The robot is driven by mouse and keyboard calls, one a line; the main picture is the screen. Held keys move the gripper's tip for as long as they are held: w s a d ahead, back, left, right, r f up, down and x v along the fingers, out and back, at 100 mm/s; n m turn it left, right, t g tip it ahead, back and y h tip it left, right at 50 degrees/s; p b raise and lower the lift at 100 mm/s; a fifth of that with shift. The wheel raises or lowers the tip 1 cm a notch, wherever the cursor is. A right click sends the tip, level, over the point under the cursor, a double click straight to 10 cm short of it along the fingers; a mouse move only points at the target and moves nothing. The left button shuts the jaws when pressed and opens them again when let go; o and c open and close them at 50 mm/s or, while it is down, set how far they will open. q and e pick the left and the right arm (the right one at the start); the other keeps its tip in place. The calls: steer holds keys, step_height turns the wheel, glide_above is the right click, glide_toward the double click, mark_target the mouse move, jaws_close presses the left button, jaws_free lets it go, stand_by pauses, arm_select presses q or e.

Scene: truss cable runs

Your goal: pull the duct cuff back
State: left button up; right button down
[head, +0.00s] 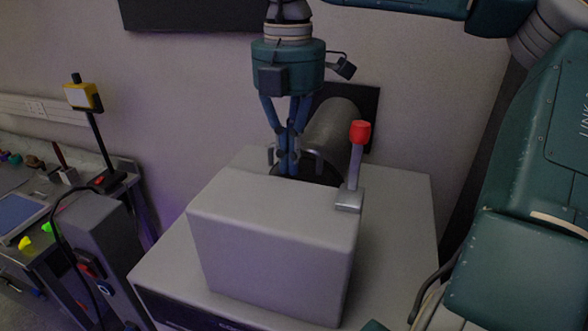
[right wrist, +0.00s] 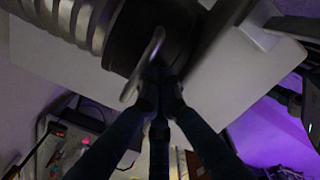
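A grey ribbed duct (head: 338,128) comes out of a dark wall plate behind a grey box. Its dark cuff (head: 318,172) is partly hidden by the box and my fingers. In the right wrist view the dark cuff (right wrist: 150,35) sits at the end of the ribbed duct (right wrist: 68,18), with a pale handle (right wrist: 146,66) across it. My right gripper (head: 289,163) points down at the cuff, its fingers drawn close together. The fingertips (right wrist: 161,92) meet at the handle and appear shut on it; the exact contact is dark. My left gripper is out of view.
The grey box (head: 275,245) stands in front of the cuff on a pale cabinet top (head: 405,215). A lever with a red knob (head: 360,133) rises at the box's right corner, close to the duct. A cluttered bench (head: 45,195) stands at the left.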

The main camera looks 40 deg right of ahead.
steer(key=shift+w+d, duration=0.2)
steer(key=shift+d, duration=0.2)
steer(key=shift+w+d, duration=0.2)
steer(key=shift+d, duration=0.2)
steer(key=shift+w+d+p, duration=0.25)
steer(key=shift+d+p, duration=0.15)
steer(key=shift+d, duration=0.15)
steer(key=shift+r+p, duration=0.6)
steer(key=shift+r, duration=0.25)
steer(key=shift+s+a+r+p, duration=0.15)
steer(key=shift+r+p, duration=0.3)
steer(key=shift+r, duration=0.3)
steer(key=shift+w+a+r+p, duration=0.15)
steer(key=shift+r+p, duration=0.3)
steer(key=shift+r, duration=0.3)
steer(key=shift+s+a+r+p, duration=0.15)
steer(key=shift+a+r+p, duration=0.05)
steer(key=shift+r, duration=0.9)
steer(key=shift+s+a+r+p, duration=0.15)
steer(key=shift+r, duration=0.9)
